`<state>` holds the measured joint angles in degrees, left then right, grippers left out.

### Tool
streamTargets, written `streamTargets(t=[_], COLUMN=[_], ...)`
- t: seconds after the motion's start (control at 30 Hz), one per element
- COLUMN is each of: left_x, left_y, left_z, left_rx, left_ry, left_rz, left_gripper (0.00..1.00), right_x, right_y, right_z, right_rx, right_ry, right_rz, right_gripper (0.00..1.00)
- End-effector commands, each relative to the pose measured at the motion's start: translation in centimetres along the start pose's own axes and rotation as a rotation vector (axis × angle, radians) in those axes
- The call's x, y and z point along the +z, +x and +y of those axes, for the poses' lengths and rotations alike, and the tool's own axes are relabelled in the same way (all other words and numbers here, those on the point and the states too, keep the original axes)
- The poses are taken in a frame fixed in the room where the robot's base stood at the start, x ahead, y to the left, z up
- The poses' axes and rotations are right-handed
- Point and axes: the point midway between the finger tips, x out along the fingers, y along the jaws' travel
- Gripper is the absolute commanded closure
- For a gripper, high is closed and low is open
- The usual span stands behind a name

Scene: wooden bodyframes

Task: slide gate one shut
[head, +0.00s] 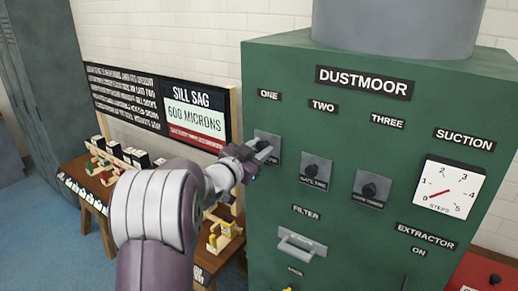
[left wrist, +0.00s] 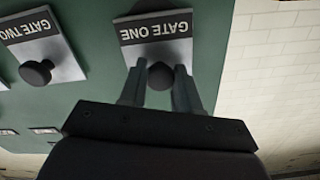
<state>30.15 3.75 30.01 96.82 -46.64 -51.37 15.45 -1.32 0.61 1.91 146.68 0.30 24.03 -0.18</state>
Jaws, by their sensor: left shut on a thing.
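The gate one plate (head: 267,146) is a grey panel on the green Dustmoor cabinet (head: 300,190), under the label "ONE". In the left wrist view its "GATE ONE" plate (left wrist: 182,52) appears upside down, with a dark round knob (left wrist: 160,75) at its edge. My left gripper (head: 258,150) is at this plate, and in the left wrist view its fingers (left wrist: 158,88) are on both sides of the knob, shut on it. The gripper partly hides the plate in the head view. My right gripper is not in view.
Gate two (head: 316,171) and gate three (head: 370,188) sit to the right with their own knobs. A suction dial (head: 452,190) and a filter handle (head: 301,243) are on the same cabinet face. A wooden table (head: 75,170) with small items stands at left.

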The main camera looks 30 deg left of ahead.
Motion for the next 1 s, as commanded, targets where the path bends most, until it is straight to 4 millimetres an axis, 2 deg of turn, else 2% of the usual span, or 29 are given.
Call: streamTargets(t=[0.03,0.1,0.4,0.43,0.5,0.83,0.93,1.0], left_x=[2.2,3.0,2.9,2.9,2.9,2.7,2.9,3.0], left_y=[0.0,0.0,-0.1,-0.1,-0.1,-0.4,-1.7,-3.3], left_z=[0.8,1.0,1.0,1.0,1.0,0.9,0.9,0.9], left_rx=[0.002,0.002,0.003,0.004,0.003,0.000,-0.002,-0.004], left_ry=[-0.001,-0.002,-0.003,-0.003,-0.003,-0.001,0.000,0.000], left_rz=[-0.002,-0.002,-0.008,-0.008,-0.008,-0.002,-0.001,-0.002], left_gripper=[1.00,1.00,1.00,0.61,0.42,0.42,0.42,0.42], right_x=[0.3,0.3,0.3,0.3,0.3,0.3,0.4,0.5], right_y=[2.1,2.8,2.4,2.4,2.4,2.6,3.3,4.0], right_z=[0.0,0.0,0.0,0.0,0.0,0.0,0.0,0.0], right_rx=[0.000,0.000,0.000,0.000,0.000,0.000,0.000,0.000], right_ry=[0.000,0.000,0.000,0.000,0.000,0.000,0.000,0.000], right_rz=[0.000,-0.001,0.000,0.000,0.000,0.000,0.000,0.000], right_gripper=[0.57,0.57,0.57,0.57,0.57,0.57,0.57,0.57])
